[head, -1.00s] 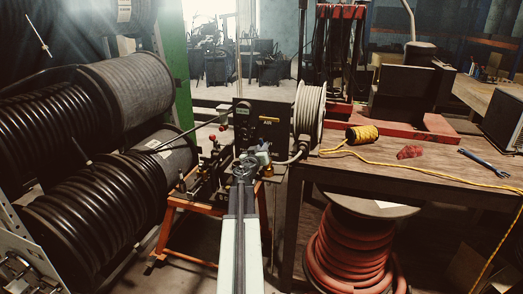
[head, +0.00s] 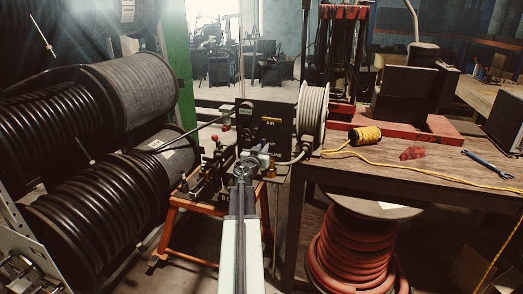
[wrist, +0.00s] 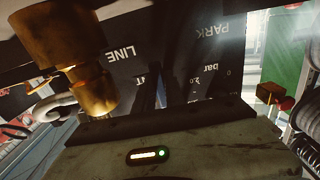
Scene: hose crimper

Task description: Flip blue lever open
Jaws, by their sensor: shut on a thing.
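My gripper (head: 246,166) reaches forward to the front of the dark crimper control panel (head: 263,122), just left of a brass fitting (head: 271,171). In the wrist view my gripper (wrist: 165,92) is against the panel, between its dark fingers, shut on a narrow bluish piece that I take for the blue lever (wrist: 160,95). Most of the lever is hidden by the fingers, so its angle cannot be told. The brass fitting shows large at the upper left of the wrist view, and the panel lettering appears upside down.
Black hose reels (head: 95,210) fill the left. A red hose reel (head: 352,250) sits under the bench.

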